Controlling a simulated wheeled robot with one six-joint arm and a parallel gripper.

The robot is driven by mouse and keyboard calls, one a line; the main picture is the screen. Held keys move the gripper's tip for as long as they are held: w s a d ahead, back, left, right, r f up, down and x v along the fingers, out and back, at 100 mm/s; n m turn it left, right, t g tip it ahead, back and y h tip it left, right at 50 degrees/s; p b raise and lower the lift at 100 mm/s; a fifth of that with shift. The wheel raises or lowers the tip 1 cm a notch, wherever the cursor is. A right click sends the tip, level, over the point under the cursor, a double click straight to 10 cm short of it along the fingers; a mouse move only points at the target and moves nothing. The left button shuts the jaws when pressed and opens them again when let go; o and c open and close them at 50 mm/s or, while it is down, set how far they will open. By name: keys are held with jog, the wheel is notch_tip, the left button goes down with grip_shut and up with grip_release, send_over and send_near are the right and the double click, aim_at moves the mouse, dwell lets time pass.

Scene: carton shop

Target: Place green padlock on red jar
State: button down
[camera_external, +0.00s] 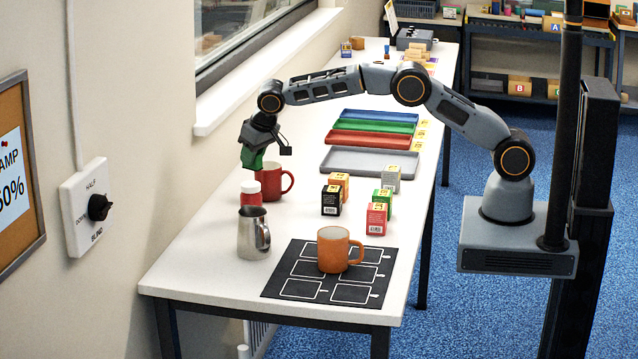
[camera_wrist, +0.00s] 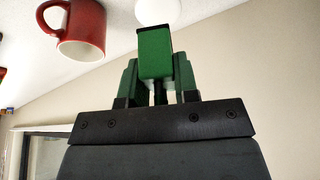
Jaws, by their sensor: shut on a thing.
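My gripper (camera_external: 256,146) hangs above the back-left part of the table, shut on the green padlock (camera_external: 251,159). In the wrist view the padlock shows as a plain green block (camera_wrist: 155,52) between the fingertips (camera_wrist: 157,78); its shackle cannot be made out. The red jar (camera_external: 251,198), with a white lid (camera_external: 250,186), stands upright on the table just below the padlock, with a small gap between them. In the wrist view a white round shape (camera_wrist: 158,10), likely the jar's lid, lies just beyond the padlock; the rest of the jar is out of view.
A red mug (camera_external: 272,182) stands close behind the jar and also shows in the wrist view (camera_wrist: 80,32). A steel pitcher (camera_external: 253,235) is close in front. An orange mug (camera_external: 333,250) sits on a black mat (camera_external: 272,288). Several small boxes (camera_external: 376,219) stand to the right.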

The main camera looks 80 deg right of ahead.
jog(key=shift+w+f, duration=0.3)
jog(key=shift+f, duration=0.05)
notch_tip(320, 180, down, 3)
jog(key=shift+r+p, duration=0.1)
jog(key=shift+p, duration=0.65)
jog(key=shift+f, duration=0.25)
jog(key=shift+f, duration=0.15)
jog(key=c, duration=0.9)
grip_release()
jog(key=shift+o, duration=0.2)
